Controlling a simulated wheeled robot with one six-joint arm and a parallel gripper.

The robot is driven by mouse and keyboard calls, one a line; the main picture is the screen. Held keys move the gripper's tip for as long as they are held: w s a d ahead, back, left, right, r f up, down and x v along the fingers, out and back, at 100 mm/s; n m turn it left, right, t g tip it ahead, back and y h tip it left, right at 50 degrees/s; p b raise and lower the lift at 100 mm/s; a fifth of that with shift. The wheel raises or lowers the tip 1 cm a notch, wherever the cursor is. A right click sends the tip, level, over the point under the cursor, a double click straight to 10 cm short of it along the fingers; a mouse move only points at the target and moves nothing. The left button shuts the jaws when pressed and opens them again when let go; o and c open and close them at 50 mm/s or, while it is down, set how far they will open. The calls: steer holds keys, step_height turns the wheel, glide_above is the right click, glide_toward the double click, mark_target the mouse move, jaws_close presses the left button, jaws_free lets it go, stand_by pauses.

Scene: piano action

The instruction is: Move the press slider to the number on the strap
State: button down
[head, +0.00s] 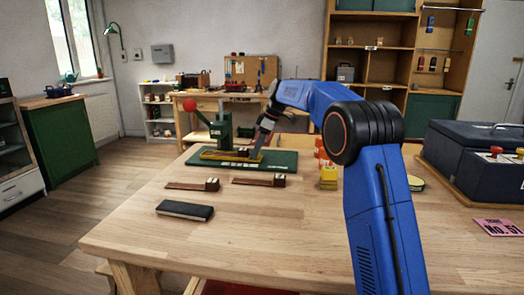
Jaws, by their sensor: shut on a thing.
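The green press (222,131) with a red ball on its lever stands on a dark green board (279,165) on the wooden table. A yellow rail (214,154) lies along the front of the press, with a small dark piece on it. My gripper (257,153) reaches down to the right end of this rail and is shut, apparently on the press slider; the slider is mostly hidden by the fingers. Two reddish-brown straps with dark blocks, a left one (186,185) and a right one (253,181), lie in front of the board. Any number is too small to read.
A black bar (185,211) lies at the front left of the table. A yellow block (328,178) and orange pieces (321,154) stand right of the board. A dark blue case (470,150) and a pink card (497,227) are at right. The front middle is clear.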

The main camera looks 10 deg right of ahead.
steer(key=c, duration=1.1)
jaws_free()
steer(key=v, duration=1.7)
steer(key=shift+d+r, duration=0.15)
steer(key=shift+r, duration=0.05)
steer(key=shift+s, duration=0.1)
